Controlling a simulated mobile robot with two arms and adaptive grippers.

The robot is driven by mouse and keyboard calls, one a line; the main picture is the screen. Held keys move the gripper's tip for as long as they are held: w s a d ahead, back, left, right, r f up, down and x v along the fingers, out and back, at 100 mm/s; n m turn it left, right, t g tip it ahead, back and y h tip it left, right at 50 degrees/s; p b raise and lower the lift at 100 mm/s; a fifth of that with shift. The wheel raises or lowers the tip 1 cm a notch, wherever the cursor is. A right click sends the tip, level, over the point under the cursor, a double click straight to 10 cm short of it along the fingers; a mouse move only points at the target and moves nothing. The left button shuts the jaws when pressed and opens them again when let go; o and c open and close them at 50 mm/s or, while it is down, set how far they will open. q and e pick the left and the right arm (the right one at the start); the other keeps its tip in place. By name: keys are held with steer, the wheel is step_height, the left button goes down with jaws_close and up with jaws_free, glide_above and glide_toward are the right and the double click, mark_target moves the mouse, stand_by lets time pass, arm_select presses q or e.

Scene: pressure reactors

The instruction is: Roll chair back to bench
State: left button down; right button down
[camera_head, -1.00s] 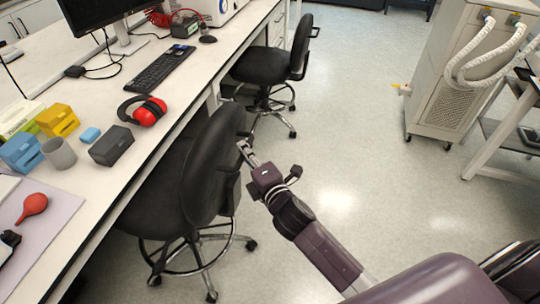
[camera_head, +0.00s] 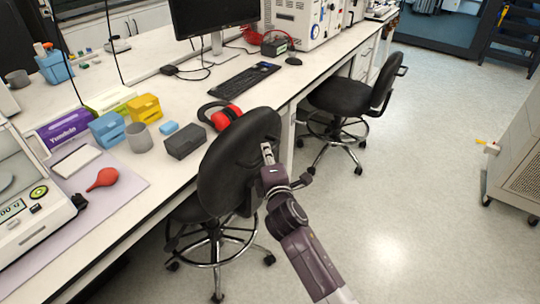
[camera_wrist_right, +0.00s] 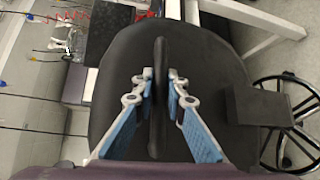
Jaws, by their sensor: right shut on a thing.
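The near black chair (camera_head: 228,165) stands upright against the front of the bench (camera_head: 150,205), its back leaning past the bench edge in the head view. Its seat and wheeled base with foot ring show below, partly beneath the bench. My right gripper (camera_head: 267,153) is at the right edge of the chair back. In the wrist view its blue-padded fingers (camera_wrist_right: 160,85) are on both sides of a thin black upright part of the chair (camera_wrist_right: 158,115), shut on it. A broad black pad of the chair fills the view behind. My left gripper is not in view.
A second black chair (camera_head: 345,98) stands farther along the bench. Red ear muffs (camera_head: 220,114), a grey box (camera_head: 185,140) and a keyboard (camera_head: 243,80) lie on the bench. A cabinet on wheels (camera_head: 518,160) stands at right. The floor (camera_head: 420,180) between is clear.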

steer(key=shift+r, duration=0.1)
steer(key=c, duration=2)
jaws_free()
steer(key=shift+o, duration=0.2)
steer(key=s+d+r, duration=0.1)
steer(key=s, duration=1)
steer(key=shift+s+d+r, duration=0.2)
steer(key=shift+s+r, duration=0.1)
steer(key=shift+s, duration=0.1)
